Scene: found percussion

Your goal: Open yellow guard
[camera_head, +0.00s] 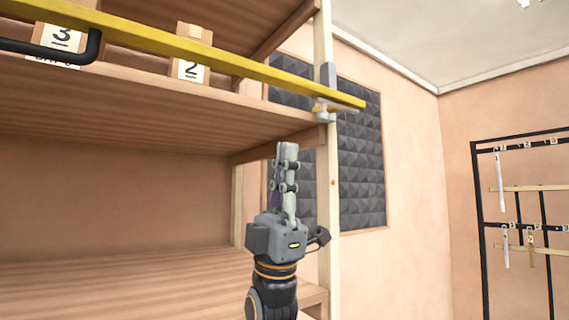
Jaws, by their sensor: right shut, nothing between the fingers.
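The yellow guard (230,62) is a long flat bar running across the front of the upper shelf, from the upper left to the post at the right. Its right end rests at a small grey-white bracket (323,108) on the wooden post. A black bent handle (88,48) is on the guard at the far left. My right gripper (288,150) points up, shut and empty, below the guard's right end and apart from it in the picture. My left gripper is not in view.
The lower shelf (120,285) is bare where seen. A dark foam panel (355,160) is on the wall behind the post. A black rack (477,220) with hanging pieces stands at the right.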

